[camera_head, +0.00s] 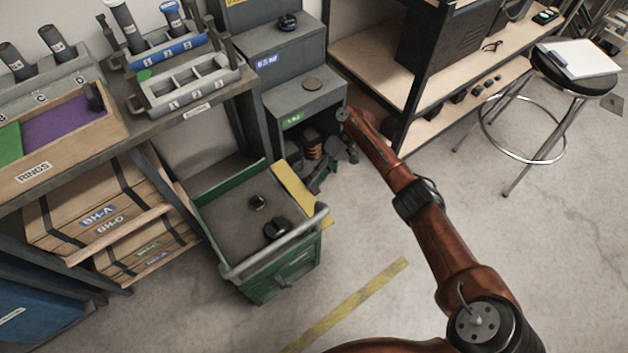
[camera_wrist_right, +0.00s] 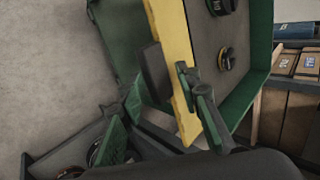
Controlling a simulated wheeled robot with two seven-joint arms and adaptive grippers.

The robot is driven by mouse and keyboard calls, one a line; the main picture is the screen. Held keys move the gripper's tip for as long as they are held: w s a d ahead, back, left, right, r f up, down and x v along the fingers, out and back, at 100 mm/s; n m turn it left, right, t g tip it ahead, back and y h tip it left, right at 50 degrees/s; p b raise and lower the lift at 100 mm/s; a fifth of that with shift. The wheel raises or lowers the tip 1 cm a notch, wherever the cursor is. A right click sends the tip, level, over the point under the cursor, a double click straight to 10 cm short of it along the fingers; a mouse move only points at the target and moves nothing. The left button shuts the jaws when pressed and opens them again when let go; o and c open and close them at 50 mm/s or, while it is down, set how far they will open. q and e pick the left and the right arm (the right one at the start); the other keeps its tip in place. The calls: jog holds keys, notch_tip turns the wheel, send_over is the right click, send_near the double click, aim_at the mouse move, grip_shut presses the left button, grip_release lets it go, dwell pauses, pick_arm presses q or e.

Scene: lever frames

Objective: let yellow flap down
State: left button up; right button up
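The green cart (camera_head: 228,204) stands on the floor, with the yellow flap (camera_head: 296,186) along its right side. In the right wrist view the yellow flap (camera_wrist_right: 173,45) runs as a slanting strip beside the cart's grey top. My right gripper (camera_head: 330,168) is at the flap's far right side, beyond the cart's edge. In the wrist view a dark block and a green-grey bar-like part lie on either side of the flap. I cannot tell whether the gripper grips the flap or is just beside it. My left gripper is out of view.
Two dark knobs (camera_head: 277,229) sit on the cart top, by its grey handle rail (camera_head: 275,246). Grey stepped cabinets (camera_head: 305,98) stand right behind the cart. A workbench with a rings box (camera_head: 35,172) is at left, a stool (camera_head: 573,75) at far right. Open floor lies in front.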

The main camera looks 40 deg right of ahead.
jog(key=v, duration=1.1)
jog(key=shift+r, duration=0.2)
